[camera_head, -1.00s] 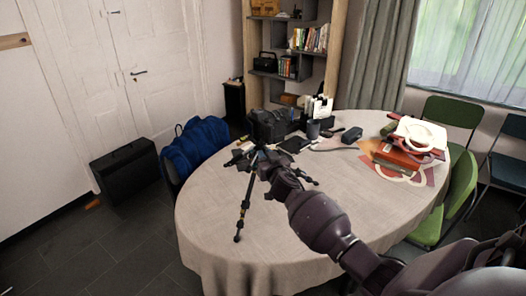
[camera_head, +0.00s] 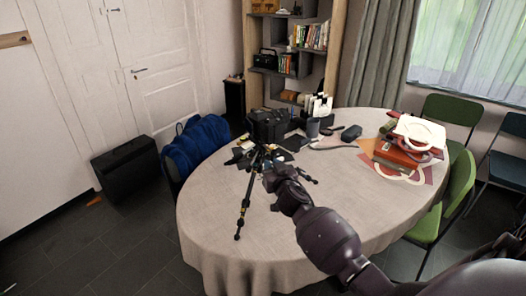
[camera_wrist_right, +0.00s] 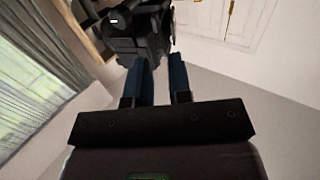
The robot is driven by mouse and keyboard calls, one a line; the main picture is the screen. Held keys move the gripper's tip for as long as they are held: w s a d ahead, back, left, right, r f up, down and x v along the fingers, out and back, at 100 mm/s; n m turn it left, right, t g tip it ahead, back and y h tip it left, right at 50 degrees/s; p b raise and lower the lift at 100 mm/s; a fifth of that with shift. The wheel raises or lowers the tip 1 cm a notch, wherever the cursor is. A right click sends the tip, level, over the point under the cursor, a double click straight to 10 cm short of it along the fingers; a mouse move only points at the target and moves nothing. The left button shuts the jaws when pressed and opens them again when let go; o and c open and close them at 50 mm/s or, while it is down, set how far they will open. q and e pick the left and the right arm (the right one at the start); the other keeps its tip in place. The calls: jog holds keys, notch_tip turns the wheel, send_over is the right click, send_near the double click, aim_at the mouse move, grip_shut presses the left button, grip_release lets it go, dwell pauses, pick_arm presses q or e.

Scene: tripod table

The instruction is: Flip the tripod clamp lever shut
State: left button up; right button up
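My right gripper (camera_head: 268,172) is close beside the upper part of the tripod in the head view. In the right wrist view its two blue fingers (camera_wrist_right: 162,68) are apart with a clear gap and nothing held between them. A dark mechanism, apparently the tripod's top (camera_wrist_right: 140,35), lies just beyond the fingertips; I cannot tell whether they touch. The clamp lever is too small and dark to make out. My left gripper is out of view.
The oval table (camera_head: 215,225) also holds a black camera bag (camera_head: 268,125), small items behind the tripod, and a stack of books (camera_head: 397,155) at right. A blue bag (camera_head: 195,145) is at the left. The table's front left is clear.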

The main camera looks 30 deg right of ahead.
pick_arm(q)
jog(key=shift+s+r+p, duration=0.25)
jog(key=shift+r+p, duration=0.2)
jog(key=shift+p, duration=0.1)
pick_arm(e)
jog(key=v, duration=0.4)
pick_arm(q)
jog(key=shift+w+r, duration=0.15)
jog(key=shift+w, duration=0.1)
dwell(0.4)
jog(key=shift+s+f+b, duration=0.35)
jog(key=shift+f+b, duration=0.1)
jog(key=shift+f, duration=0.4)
pick_arm(e)
jog(key=v, duration=1.1)
